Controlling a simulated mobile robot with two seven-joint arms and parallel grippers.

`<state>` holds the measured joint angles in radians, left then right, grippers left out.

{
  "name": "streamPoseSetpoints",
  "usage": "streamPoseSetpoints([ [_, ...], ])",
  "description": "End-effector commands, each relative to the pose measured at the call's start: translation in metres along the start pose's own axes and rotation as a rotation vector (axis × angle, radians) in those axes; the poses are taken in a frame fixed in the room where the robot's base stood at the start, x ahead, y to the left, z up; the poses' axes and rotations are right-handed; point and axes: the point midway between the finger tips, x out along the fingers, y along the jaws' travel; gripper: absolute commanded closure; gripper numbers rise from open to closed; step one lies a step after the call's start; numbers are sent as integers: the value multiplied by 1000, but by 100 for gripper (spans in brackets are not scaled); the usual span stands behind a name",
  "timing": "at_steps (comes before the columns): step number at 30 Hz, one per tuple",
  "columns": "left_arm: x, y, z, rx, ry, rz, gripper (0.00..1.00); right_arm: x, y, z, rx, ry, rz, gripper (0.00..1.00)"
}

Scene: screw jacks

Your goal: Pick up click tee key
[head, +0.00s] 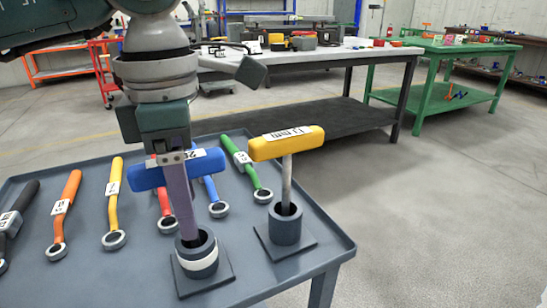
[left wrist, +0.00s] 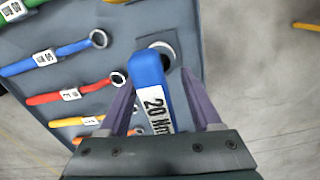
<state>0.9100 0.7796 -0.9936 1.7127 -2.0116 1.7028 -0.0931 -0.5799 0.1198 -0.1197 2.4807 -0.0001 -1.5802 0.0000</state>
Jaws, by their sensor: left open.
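A blue tee key (head: 147,178) with a white label stands upright in a round dark holder with a white band (head: 197,257). In the left wrist view its blue handle (left wrist: 148,75) reads "20 Nm". My left gripper (head: 184,205) is over this key, pointing down. In the left wrist view its purple fingers (left wrist: 157,92) are apart, one on each side of the handle. The front finger hides part of the handle and shaft in the head view. A second tee key, yellow (head: 287,143), stands in another dark holder (head: 285,226) to the right. My right gripper is not in view.
The grey tray table (head: 83,278) also holds several ring wrenches, among them orange (head: 66,205), yellow (head: 113,200) and green (head: 242,160). A long workbench (head: 330,58) and a green table (head: 450,50) stand behind. The floor at right is clear.

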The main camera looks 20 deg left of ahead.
Motion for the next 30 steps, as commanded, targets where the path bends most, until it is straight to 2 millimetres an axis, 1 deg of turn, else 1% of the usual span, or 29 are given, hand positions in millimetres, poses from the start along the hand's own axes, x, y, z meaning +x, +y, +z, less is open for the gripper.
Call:
streamPoseSetpoints([
  [1,5,0,0,0,0,-2,35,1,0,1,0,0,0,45],
  [3,7,0,0,1,-1,-1,35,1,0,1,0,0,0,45],
  [9,7,0,0,1,-1,-1,36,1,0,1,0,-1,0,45],
  [26,6,0,0,0,-1,0,99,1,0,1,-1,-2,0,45],
  [30,6,0,0,0,-1,0,100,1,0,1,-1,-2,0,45],
])
